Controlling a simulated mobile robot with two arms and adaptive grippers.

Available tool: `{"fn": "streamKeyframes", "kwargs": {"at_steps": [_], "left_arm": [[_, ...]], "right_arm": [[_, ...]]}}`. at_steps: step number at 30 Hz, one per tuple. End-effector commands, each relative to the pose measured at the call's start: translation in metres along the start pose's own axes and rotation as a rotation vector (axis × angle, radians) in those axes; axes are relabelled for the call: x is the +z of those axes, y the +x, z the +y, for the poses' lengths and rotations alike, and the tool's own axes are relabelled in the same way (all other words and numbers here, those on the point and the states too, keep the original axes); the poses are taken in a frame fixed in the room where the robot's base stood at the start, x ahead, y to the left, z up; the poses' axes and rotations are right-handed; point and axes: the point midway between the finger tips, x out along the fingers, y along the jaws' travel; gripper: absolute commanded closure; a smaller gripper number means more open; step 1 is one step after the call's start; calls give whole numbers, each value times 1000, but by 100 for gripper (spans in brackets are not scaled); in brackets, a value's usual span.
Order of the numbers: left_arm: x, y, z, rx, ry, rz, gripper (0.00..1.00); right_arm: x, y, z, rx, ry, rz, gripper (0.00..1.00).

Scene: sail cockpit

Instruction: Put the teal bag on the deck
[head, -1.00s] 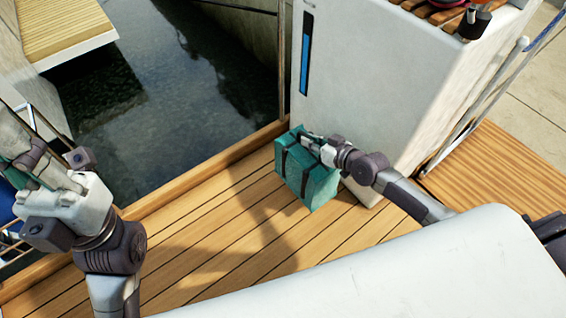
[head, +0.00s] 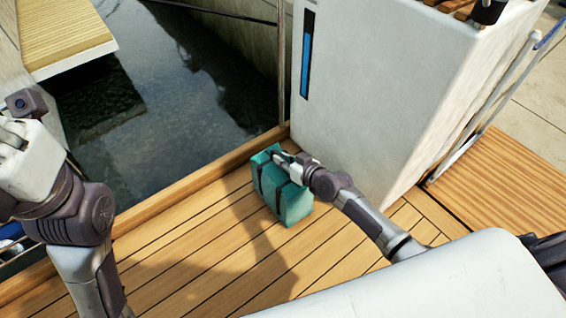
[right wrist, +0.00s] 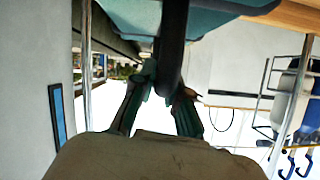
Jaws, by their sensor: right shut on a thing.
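The teal bag (head: 296,204) with dark straps is in the middle of the head view, over the wooden deck (head: 190,236) and left of the white cabinet's foot. My right gripper (head: 277,158) is at the bag's top, shut on its dark handle. The right wrist view shows the fingers (right wrist: 166,90) at the handle and part of the teal bag (right wrist: 225,14) along the top edge. I cannot tell whether the bag's underside touches the deck. My left gripper (head: 12,138) is at the left edge, partly out of frame, away from the bag.
The white cabinet (head: 385,95) with a blue strip stands just behind and right of the bag. A raised wooden edge (head: 190,190) borders the deck beside dark water (head: 170,100). Metal rails (head: 500,100) stand at the right. Deck boards in front of the bag are clear.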

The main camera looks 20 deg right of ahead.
Motion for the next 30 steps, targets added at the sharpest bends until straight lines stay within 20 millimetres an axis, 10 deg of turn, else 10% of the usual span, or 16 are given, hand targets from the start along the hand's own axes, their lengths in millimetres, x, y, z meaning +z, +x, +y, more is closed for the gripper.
{"fn": "streamKeyframes", "kwargs": {"at_steps": [10,15,30], "left_arm": [[-1,0,0,2,1,5,100],[-1,2,0,4,1,8,100],[4,0,-2,-12,-3,-33,100]], "right_arm": [[-2,1,0,0,-1,9,100],[1,1,0,0,0,1,61],[-3,-20,0,1,-1,-2,61]]}}
